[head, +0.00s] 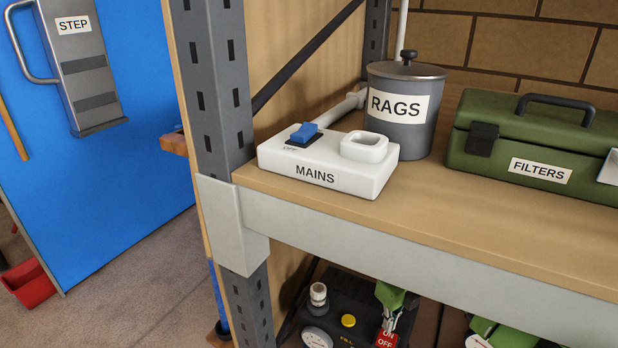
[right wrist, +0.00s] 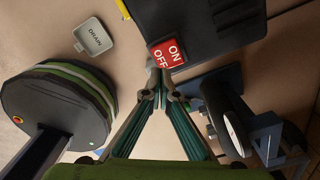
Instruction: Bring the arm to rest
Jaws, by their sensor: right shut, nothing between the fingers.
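My right gripper (head: 389,322) shows at the bottom of the head view, below the shelf board. It is at the red ON/OFF switch (head: 386,339) of a dark machine (head: 343,305). In the right wrist view my gripper (right wrist: 158,76) has its fingers together with nothing between them. The tips overlap the lower edge of the red ON/OFF switch (right wrist: 168,53); I cannot tell whether they touch it. My left gripper is in neither view.
The grey shelf edge (head: 420,258) runs above my gripper. On the shelf stand a MAINS box (head: 330,165), a RAGS bin (head: 405,130) and a FILTERS case (head: 540,150). The wrist view shows a hose reel (right wrist: 60,110) left and a blue vise-like tool (right wrist: 250,120) right.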

